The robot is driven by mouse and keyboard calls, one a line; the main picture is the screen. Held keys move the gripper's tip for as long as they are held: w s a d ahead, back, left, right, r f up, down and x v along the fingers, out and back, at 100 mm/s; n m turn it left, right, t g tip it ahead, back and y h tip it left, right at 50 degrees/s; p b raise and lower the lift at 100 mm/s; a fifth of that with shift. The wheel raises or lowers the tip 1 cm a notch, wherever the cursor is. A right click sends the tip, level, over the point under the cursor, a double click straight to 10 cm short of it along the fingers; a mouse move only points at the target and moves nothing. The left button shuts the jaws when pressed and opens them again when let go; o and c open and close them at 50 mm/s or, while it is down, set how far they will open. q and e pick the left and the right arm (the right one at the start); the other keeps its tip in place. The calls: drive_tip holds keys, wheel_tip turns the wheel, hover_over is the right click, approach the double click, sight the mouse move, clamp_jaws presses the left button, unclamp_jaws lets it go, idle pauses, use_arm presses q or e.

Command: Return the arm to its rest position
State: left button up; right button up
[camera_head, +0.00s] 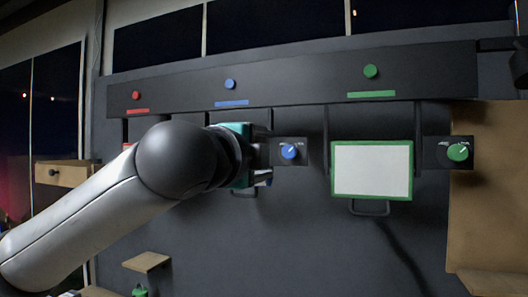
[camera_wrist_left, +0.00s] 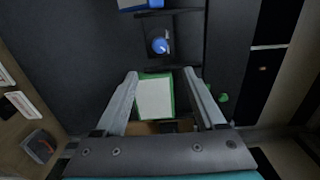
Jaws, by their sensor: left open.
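My left arm (camera_head: 90,215) reaches in from the left in the head view, its dark wrist in front of the wall panel. My left gripper (camera_wrist_left: 160,74) is open in the left wrist view, its two grey fingers spread apart with nothing visibly gripped. In the head view the gripper is mostly hidden behind the wrist, left of the blue knob (camera_head: 289,152). A white panel with a green frame (camera_head: 372,170) hangs on the wall; it shows beyond the fingers in the wrist view (camera_wrist_left: 155,98). My right gripper is not in view.
A dark shelf strip carries red (camera_head: 136,95), blue (camera_head: 230,84) and green (camera_head: 370,71) buttons. A green knob (camera_head: 457,152) sits at right, beside a brown board (camera_head: 490,215). A small wooden ledge (camera_head: 146,262) is below the arm. The wall below the green-framed panel is mostly clear.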

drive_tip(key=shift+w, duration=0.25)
